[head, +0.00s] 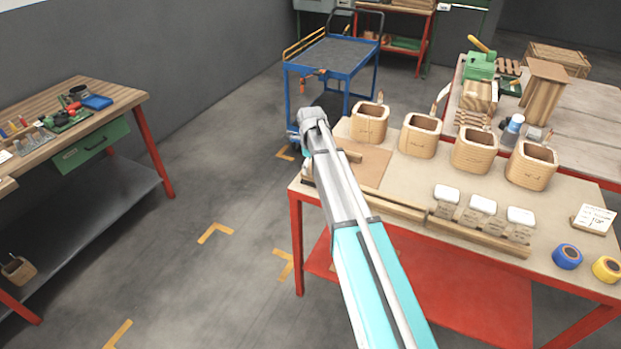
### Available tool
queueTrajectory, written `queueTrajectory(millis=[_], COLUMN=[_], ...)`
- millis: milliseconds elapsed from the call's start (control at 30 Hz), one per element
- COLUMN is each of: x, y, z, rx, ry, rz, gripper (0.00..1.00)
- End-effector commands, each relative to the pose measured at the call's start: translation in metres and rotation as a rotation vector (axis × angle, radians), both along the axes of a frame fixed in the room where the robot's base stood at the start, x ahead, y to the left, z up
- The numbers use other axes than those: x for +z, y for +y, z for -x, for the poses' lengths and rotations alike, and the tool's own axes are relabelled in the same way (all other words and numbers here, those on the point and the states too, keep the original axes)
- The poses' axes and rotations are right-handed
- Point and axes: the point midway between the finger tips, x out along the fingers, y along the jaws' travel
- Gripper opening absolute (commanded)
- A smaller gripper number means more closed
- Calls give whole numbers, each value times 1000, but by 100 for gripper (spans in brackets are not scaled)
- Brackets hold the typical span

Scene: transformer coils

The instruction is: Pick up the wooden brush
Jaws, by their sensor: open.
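A wooden handle-like piece (350,156), which looks like part of the wooden brush, shows just right of my arm at the left end of the front workbench. My arm covers much of this spot. A small dark part (306,172) shows left of my arm at the bench's edge; I cannot tell whether it belongs to the brush. My arm reaches up over the bench's left end. My gripper's fingers cannot be made out and appear hidden behind the arm.
The workbench (400,185) holds several wooden coil boxes (420,137) along its back, a wooden strip (480,238) along its front, white-topped blocks (482,205), and blue (567,257) and yellow (606,269) tape rolls. A blue cart (335,58) stands behind. Floor at left is clear.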

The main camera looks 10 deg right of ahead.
Motion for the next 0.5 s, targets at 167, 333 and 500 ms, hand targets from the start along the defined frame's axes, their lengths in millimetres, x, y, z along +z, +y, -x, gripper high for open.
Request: queueTrajectory(millis=[167,333,500], x=[-2,-11,-24], y=[0,1,2], z=[0,2,4], rx=[0,0,0], ry=[0,0,0], rz=[0,0,0], gripper=[97,97,97])
